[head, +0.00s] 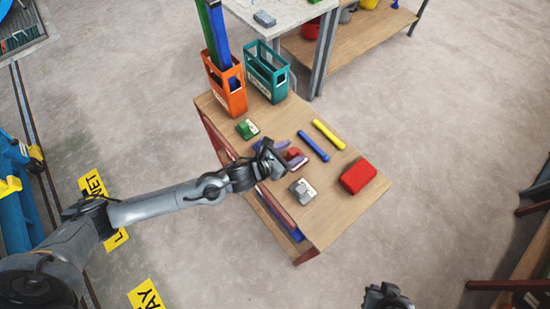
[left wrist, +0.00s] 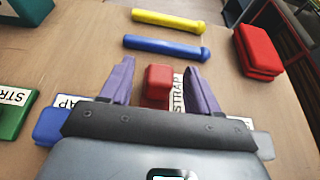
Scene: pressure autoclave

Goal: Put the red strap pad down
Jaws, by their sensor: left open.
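The red strap pad (head: 293,153) is a small red block with a white STRAP label, on the wooden bench top. In the left wrist view the red block (left wrist: 158,84) lies between the two purple fingers, with gaps on both sides. My left gripper (head: 284,155) is open around it, low over the bench, and partly covers it in the head view. The pad seems to rest on the wood, though its underside is hidden. My right gripper (head: 385,297) shows only in part at the bottom edge of the head view; its jaws are unclear.
Near the pad are a green pad (head: 247,129), a grey pad (head: 302,190), a blue pad (left wrist: 50,126), a blue rod (head: 313,146), a yellow rod (head: 328,134) and a larger red block (head: 358,176). Orange (head: 235,98) and teal (head: 268,72) crates stand at the back.

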